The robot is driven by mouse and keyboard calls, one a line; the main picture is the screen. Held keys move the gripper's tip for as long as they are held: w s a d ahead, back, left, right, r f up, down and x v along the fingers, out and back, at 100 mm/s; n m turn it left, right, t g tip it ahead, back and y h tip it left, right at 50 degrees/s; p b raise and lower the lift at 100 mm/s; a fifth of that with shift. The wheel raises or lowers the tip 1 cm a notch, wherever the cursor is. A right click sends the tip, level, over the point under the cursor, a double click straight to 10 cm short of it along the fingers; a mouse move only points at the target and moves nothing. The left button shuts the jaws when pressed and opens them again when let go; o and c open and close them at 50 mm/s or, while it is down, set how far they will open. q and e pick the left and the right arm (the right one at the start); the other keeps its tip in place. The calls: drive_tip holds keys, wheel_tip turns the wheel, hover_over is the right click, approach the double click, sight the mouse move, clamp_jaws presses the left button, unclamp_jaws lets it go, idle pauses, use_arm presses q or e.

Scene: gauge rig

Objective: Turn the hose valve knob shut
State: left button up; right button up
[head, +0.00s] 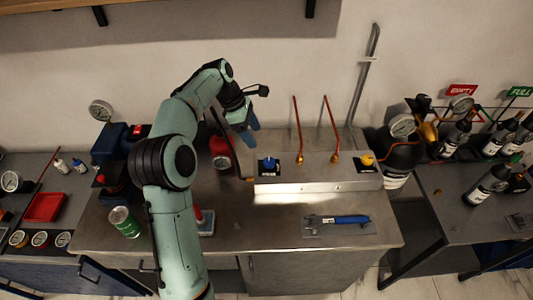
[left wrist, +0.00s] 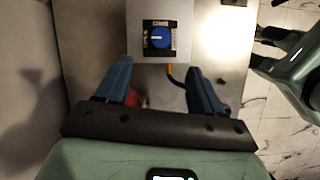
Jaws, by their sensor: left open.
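A blue knob (head: 268,163) sits on a dark square plate at the left of the metal bench block. In the left wrist view the blue knob (left wrist: 159,39) faces the camera, its white pointer mark about level, with small lettering above it. A yellow knob (head: 367,160) sits on a similar plate at the block's right end. I cannot tell from the pictures which knob is the hose valve. My left gripper (head: 251,137) is open and empty, above and left of the blue knob. In the left wrist view its blue fingers (left wrist: 159,68) are apart, below the knob. My right gripper is not seen.
Two copper pipes (head: 298,130) rise behind the block. A red canister (head: 220,152) stands left of it. A blue-handled tool (head: 338,219) lies on a grey mat in front. A green can (head: 124,221) stands at the bench's left. Bottles (head: 483,186) stand on the right bench.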

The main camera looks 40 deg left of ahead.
sight(269, 161)
use_arm(q)
drive_tip(key=b+x, duration=0.1)
drive_tip(key=x, duration=1)
drive_tip(key=shift+s+d+f+b, duration=0.1)
drive_tip(key=shift+s+b, duration=0.05)
drive_tip(key=shift+b, duration=0.15)
drive_tip(key=shift+w+d+f, duration=0.2)
drive_tip(key=shift+f, duration=0.4)
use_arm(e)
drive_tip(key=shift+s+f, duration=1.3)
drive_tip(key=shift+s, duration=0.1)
use_arm(q)
drive_tip(key=c, duration=1.1)
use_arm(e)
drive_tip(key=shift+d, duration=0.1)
